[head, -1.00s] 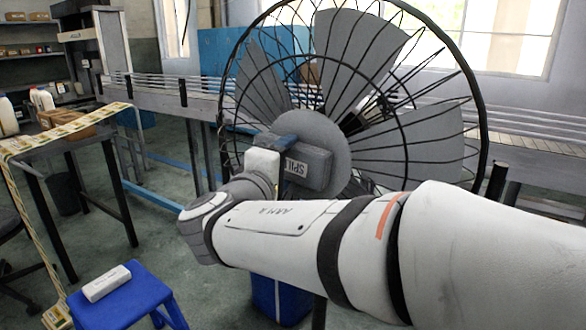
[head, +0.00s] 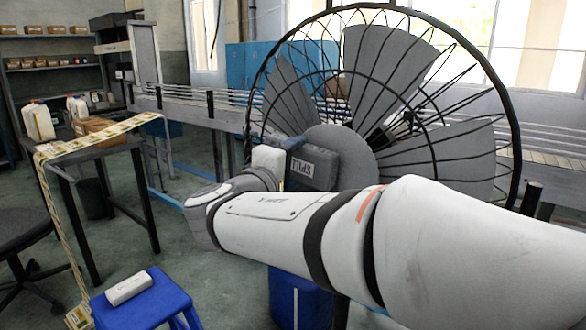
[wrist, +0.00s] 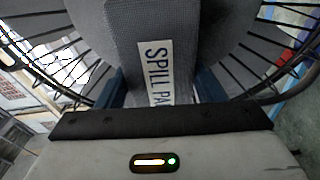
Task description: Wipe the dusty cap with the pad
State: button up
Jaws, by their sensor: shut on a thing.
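The grey spill pad (head: 314,168) is a thick block with a white label. It also shows in the wrist view (wrist: 158,30), with its label reading "SPILL PA". My gripper (wrist: 162,92) is shut on it, with a blue finger on each side. In the head view my gripper (head: 284,172) is partly hidden by my arm. The pad overlaps the left part of a plain grey round cap (head: 350,157) at the middle of a large fan. I cannot tell whether pad and cap touch. No dust is clear on the cap.
The fan's black wire cage (head: 518,120) surrounds the cap. A blue stool (head: 150,308) with a white block (head: 129,289) stands front left. A dark table (head: 92,150) holds white jugs (head: 38,121). A conveyor (head: 205,104) runs behind. Floor between table and fan is clear.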

aim_at(320, 170)
jog(key=shift+s+d+b, duration=0.4)
jog(key=shift+d+b, duration=0.15)
jog(key=shift+s+d+b, duration=0.55)
jog(key=shift+s+d, duration=0.1)
jog(key=shift+d, duration=0.25)
jog(key=shift+s+d+b, duration=0.5)
jog(key=shift+s+d, duration=0.15)
jog(key=shift+d, duration=0.2)
jog(key=shift+s+d+b, duration=0.5)
jog(key=shift+s+d, duration=0.2)
jog(key=shift+d, duration=0.15)
jog(key=shift+s+d+b, duration=0.45)
jog(key=shift+s+d, duration=0.2)
jog(key=shift+d, duration=0.2)
jog(key=shift+s+d+r+b, duration=0.15)
jog(key=shift+s+d+b, duration=0.15)
jog(key=shift+s+d, duration=0.4)
jog(key=shift+w+a+b+v, duration=0.1)
jog(key=shift+a+b+v, duration=0.15)
jog(key=shift+v, duration=0.7)
jog(key=shift+w+a+b+v, duration=0.1)
jog(key=shift+b+v, duration=0.1)
jog(key=shift+v, duration=0.75)
jog(key=shift+w+a+b+v, duration=0.1)
jog(key=shift+a+b+v, duration=0.15)
jog(key=shift+v, duration=0.7)
